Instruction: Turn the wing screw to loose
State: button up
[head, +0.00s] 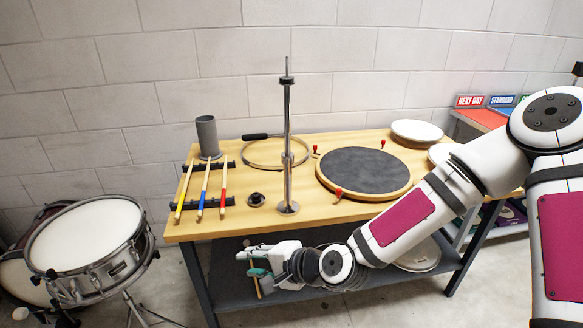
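An upright metal stand (288,178) rises from a round base on the wooden bench. A small collar sits partway up its pole; a wing screw there is too small to make out clearly, and I cannot tell how it is turned. My gripper (256,264) is low in front of the bench's front edge, below and left of the stand's base, apart from the stand. Its teal-tipped fingers point left, and I cannot tell how far apart they are.
A round dark pad (365,170) with red-handled clamps lies right of the stand. A hoop (262,165) lies behind it. Drumsticks (202,190) on black racks and a grey cup (208,137) are left. A snare drum (87,234) stands left of the bench.

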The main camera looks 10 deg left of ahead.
jog(key=w+a+r+m+t+y, duration=0.2)
jog(key=w+a+r+m+t, duration=0.15)
jog(key=m, duration=0.25)
jog(key=m+t+h, duration=0.8)
jog(key=m+t, duration=0.1)
jog(key=m, duration=1)
send_near(291, 166)
jog(key=b+x, duration=0.1)
jog(key=x, duration=0.8)
jog(key=shift+w+a, duration=0.1)
jog(key=shift+w, duration=0.2)
jog(key=shift+c, duration=0.3)
grip_shut()
